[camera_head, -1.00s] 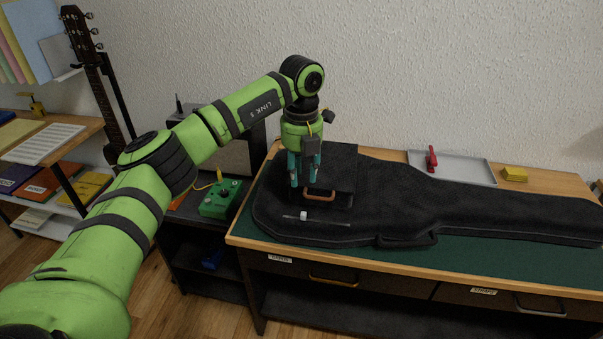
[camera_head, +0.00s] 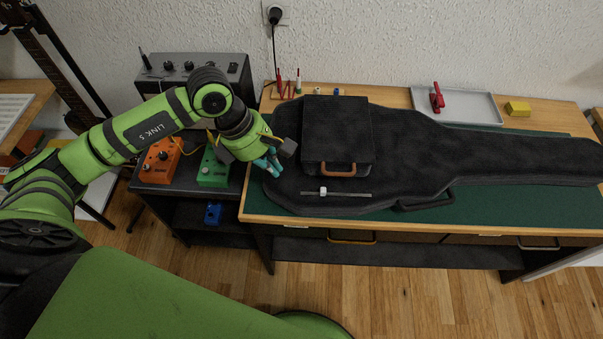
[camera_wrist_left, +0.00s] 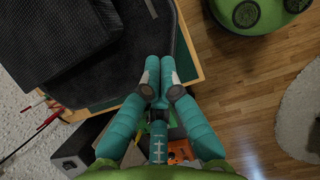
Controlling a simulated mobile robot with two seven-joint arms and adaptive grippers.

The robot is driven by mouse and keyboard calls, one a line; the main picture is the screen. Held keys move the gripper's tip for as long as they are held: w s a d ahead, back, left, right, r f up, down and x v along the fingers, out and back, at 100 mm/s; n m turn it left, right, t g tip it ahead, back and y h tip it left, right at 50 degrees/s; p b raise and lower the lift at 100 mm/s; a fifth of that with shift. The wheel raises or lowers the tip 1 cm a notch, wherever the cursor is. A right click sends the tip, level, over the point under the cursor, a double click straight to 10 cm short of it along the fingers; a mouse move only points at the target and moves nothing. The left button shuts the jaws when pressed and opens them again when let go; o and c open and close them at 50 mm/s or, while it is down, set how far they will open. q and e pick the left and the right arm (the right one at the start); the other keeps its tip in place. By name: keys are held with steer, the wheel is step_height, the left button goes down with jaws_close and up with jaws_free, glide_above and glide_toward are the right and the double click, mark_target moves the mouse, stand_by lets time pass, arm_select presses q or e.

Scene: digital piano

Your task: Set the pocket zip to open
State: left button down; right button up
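The pocket zip is a thin pale track on the black guitar case (camera_head: 420,150), with a small white slider (camera_head: 323,191) left of the track's middle. Part of the track (camera_wrist_left: 151,8) seems to show at the top of the left wrist view. My left gripper (camera_head: 272,168), with teal fingers, is at the case's left end, to the left of the slider and apart from it. In the wrist view its fingertips (camera_wrist_left: 159,80) are close together with nothing seen between them. Whether they are shut is unclear. My right gripper is out of view.
A raised black box-shaped pocket (camera_head: 337,130) with a brown handle (camera_head: 338,170) is behind the zip. Orange (camera_head: 160,162) and green (camera_head: 213,170) pedals stand left of the table. A grey tray (camera_head: 470,106) with a red item is at the back right.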

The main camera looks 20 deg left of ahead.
mark_target(313, 195)
arm_select(q)
steer(key=d+f, duration=0.1)
steer(key=f+p, duration=0.1)
steer(key=shift+d+f, duration=0.3)
steer(key=shift+d, duration=0.1)
steer(key=p+x, duration=0.1)
steer(key=x, duration=0.2)
steer(key=shift+f, duration=0.4)
steer(key=shift+x, duration=0.9)
steer(key=d+p, duration=0.1)
steer(key=w+d+p, duration=0.1)
steer(key=d, duration=0.1)
steer(key=shift+w+f, duration=0.1)
steer(key=shift+w+d+f, duration=0.1)
steer(key=shift+w+d, duration=0.05)
steer(key=shift+d, duration=0.3)
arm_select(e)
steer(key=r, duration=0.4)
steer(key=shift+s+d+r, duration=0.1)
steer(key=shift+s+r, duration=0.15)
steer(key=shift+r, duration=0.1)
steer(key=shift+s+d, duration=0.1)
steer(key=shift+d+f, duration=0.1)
